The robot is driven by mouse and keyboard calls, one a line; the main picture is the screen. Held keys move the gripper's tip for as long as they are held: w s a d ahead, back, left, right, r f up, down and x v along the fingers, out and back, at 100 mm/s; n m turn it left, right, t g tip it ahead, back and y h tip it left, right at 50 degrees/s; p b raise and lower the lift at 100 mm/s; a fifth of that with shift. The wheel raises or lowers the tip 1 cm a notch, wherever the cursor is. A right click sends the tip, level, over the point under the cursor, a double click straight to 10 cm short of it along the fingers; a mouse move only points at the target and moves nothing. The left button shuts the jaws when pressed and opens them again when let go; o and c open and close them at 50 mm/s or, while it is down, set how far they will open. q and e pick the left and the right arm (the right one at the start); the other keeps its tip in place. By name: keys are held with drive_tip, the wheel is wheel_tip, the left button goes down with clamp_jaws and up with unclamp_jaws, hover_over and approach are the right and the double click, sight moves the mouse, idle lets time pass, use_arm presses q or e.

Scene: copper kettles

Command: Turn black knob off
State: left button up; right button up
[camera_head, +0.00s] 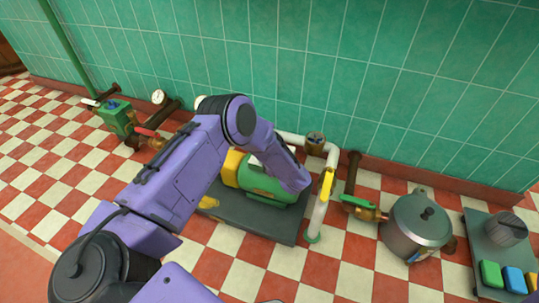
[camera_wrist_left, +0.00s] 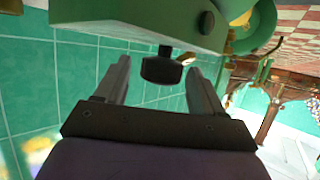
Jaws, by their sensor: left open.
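In the left wrist view, a small black knob (camera_wrist_left: 161,67) sticks out of a green box (camera_wrist_left: 140,22). My left gripper (camera_wrist_left: 157,72) is open, with its two fingers on either side of the knob and a visible gap to each. In the head view, my purple left arm reaches over a green and yellow machine (camera_head: 268,182), and the arm hides my left gripper and that knob. A larger dark grey knob (camera_head: 505,229) sits on a panel at the far right of the head view. My right gripper is not in view.
A white pipe (camera_head: 319,205) with a yellow lever (camera_head: 327,184) stands right of the machine. Farther right are a green-handled valve (camera_head: 357,202) and a grey pot (camera_head: 416,226). A green valve box (camera_head: 117,117) is at left. A green tiled wall runs behind.

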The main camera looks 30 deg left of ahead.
use_arm(q)
drive_tip(key=p+v, duration=0.3)
drive_tip(key=v, duration=0.7)
